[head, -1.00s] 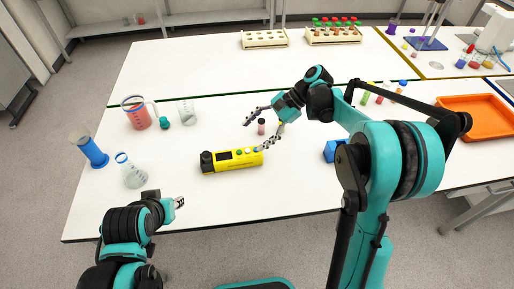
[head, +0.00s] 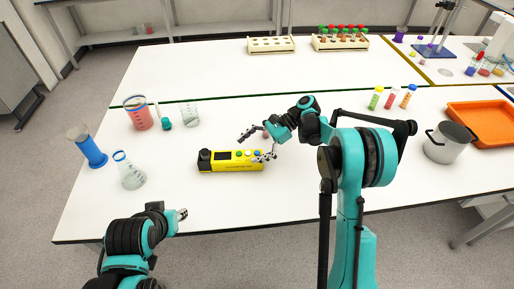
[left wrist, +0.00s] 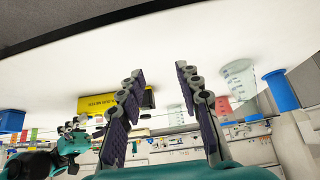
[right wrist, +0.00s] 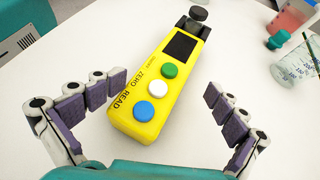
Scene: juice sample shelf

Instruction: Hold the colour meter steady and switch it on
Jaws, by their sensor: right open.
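The yellow colour meter (head: 225,166) lies on the white table near its front edge. The right wrist view shows its body (right wrist: 185,78), dark screen (right wrist: 181,45), black end knob (right wrist: 197,15) and a row of green (right wrist: 170,70), white (right wrist: 157,88) and blue (right wrist: 144,111) buttons. ZERO and READ are legible beside the buttons; the label by the green one is too small. My right gripper (right wrist: 168,84) is open above the button end, its fingers apart on either side. My left gripper (left wrist: 158,78) is open and empty, in front of the meter (left wrist: 90,104) and apart from it.
Left of the meter stand a flask (head: 130,176), a blue cylinder (head: 92,153), a red-filled beaker (head: 138,119) and a clear beaker (head: 190,115). A pot (head: 447,146) and orange tray (head: 485,122) are at right. Table in front of the meter is clear.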

